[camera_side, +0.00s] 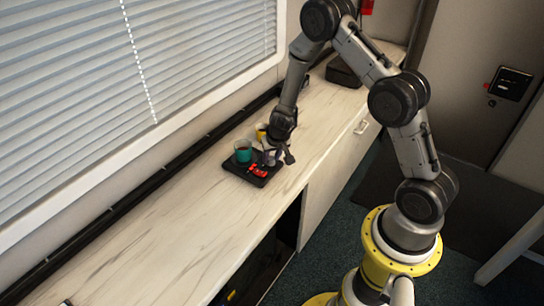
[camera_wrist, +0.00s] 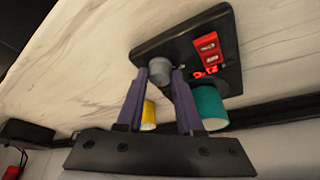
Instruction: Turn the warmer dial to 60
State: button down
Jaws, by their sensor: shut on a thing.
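The warmer (camera_side: 234,167) is a flat black plate on the counter, and it fills the upper middle of the wrist view (camera_wrist: 232,42). A grey round dial (camera_wrist: 159,66) stands near one corner of it. My gripper (camera_side: 274,157) is low over the warmer in the side view. In the wrist view, the purple fingers of my gripper (camera_wrist: 159,78) are shut on the dial, one on each side. In the side view the dial is hidden by my gripper.
A teal cup (camera_wrist: 209,108) stands on the warmer; it shows in the side view too (camera_side: 243,152). A yellow cup (camera_wrist: 149,115) is close behind my fingers. A black rail (camera_side: 160,178) runs along the wall. The counter (camera_side: 150,245) in front is clear.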

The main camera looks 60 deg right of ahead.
jog(key=shift+w+a+m+g+h, duration=0.1)
jog(key=shift+m+g+h, duration=0.4)
jog(key=shift+m, duration=1.4)
jog(key=c, duration=0.5)
grip_release()
jog(key=v, duration=1.3)
jog(key=shift+r, duration=0.4)
